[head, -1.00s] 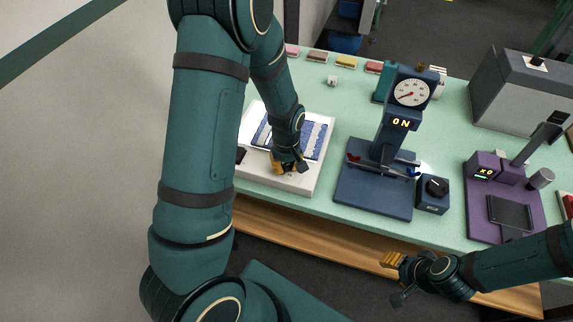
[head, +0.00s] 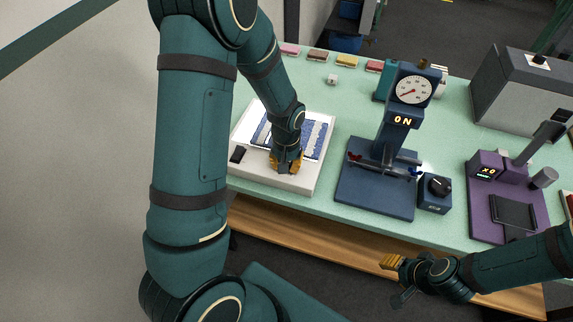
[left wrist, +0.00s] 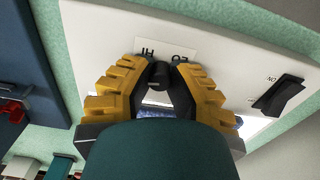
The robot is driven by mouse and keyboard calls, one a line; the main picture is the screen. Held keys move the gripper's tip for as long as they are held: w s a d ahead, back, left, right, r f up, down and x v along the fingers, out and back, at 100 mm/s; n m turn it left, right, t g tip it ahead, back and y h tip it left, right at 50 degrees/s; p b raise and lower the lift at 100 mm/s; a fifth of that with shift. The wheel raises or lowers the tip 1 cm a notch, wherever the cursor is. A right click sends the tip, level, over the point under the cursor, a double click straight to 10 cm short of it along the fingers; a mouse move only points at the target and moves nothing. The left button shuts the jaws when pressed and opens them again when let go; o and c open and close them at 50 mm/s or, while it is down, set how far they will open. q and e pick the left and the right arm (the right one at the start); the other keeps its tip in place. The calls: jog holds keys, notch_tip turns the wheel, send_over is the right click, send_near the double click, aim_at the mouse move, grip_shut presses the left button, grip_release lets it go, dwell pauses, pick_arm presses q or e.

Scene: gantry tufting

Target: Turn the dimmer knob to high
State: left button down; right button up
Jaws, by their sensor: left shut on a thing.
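The dimmer knob (left wrist: 158,74) is a small dark knob on the front strip of a white light box (head: 250,173). In the left wrist view it sits between my yellow fingertips, beside a label reading HI and LO (left wrist: 166,54). The label appears upside down there. My left gripper (head: 286,163) is shut on the knob; it also shows in the left wrist view (left wrist: 158,85). Which way the knob points is hard to tell. The gripper hides the knob in the head view. My right gripper (head: 390,262) hangs in front of the table, away from the box.
A black rocker switch (head: 237,155) is on the box's left front; it also shows in the left wrist view (left wrist: 277,95). A blue gauge machine (head: 357,190) with its own black knob (head: 438,186) stands right of the box. A purple device (head: 478,215) stands farther right.

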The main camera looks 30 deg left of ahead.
pick_arm(q)
jog(key=m, duration=0.5)
jog(key=shift+s+f+m+b, duration=0.1)
jog(key=shift+m+b, duration=0.2)
jog(key=shift+b, duration=0.1)
jog(key=m, duration=0.5)
jog(key=shift+m, duration=0.4)
jog(key=c, duration=0.8)
grip_release()
jog(key=shift+c, duration=0.2)
jog(key=shift+r, duration=0.45)
notch_tip(320, 180, up, 11)
jog(key=shift+r, duration=0.15)
